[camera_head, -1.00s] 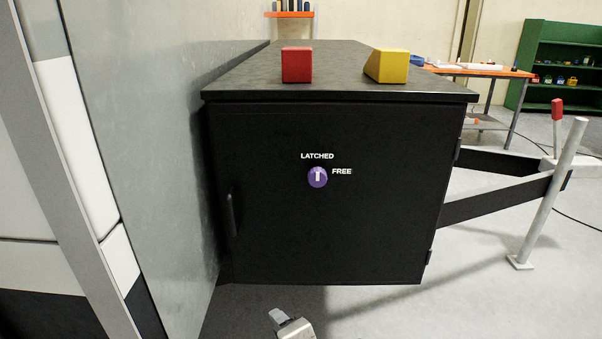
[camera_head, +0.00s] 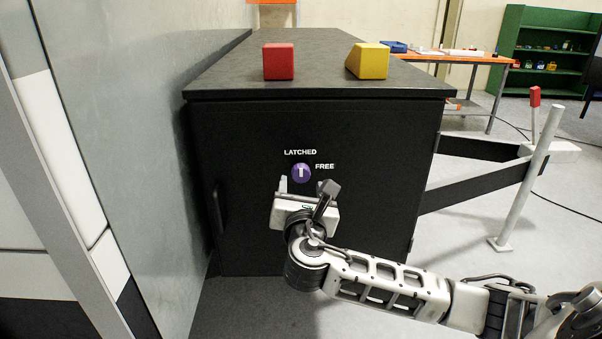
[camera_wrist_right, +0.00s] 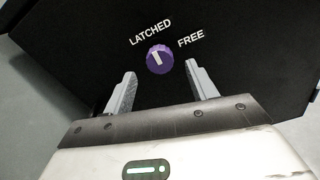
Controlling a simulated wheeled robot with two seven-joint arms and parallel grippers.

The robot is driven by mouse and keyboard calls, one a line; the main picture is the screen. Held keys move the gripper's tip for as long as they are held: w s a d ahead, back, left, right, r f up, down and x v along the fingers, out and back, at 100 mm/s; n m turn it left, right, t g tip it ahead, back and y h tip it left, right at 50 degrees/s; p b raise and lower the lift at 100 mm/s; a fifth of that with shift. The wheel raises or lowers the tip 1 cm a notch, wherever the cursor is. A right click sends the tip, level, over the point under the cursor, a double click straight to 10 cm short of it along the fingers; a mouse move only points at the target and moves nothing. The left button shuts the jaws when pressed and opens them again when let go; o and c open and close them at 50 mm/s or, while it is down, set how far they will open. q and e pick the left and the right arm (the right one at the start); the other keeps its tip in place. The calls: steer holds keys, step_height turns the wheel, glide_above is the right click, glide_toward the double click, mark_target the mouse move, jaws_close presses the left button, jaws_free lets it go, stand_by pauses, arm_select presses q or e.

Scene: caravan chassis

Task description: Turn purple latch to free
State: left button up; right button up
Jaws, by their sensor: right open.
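The purple latch (camera_head: 301,173) is a round knob with a white pointer mark on the front of a black cabinet (camera_head: 250,230). Its pointer is turned up toward the white word LATCHED (camera_head: 300,152); the word FREE (camera_head: 325,166) is to its right. My right gripper (camera_head: 306,186) is open and empty just below the knob in the head view. In the right wrist view the knob (camera_wrist_right: 159,58) shows beyond the two spread fingers (camera_wrist_right: 161,88), between their lines and apart from them. My left gripper is not in view.
A red block (camera_head: 278,62) and a yellow block (camera_head: 368,61) sit on the cabinet top. A handle (camera_head: 217,208) is on the door's left side. A grey wall (camera_head: 115,150) stands close at left. A white post (camera_head: 527,180) and dark beams are at right.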

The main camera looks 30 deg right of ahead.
mark_target(301, 176)
steer(key=x, duration=0.5)
steer(key=shift+w, duration=0.2)
steer(key=c, duration=1)
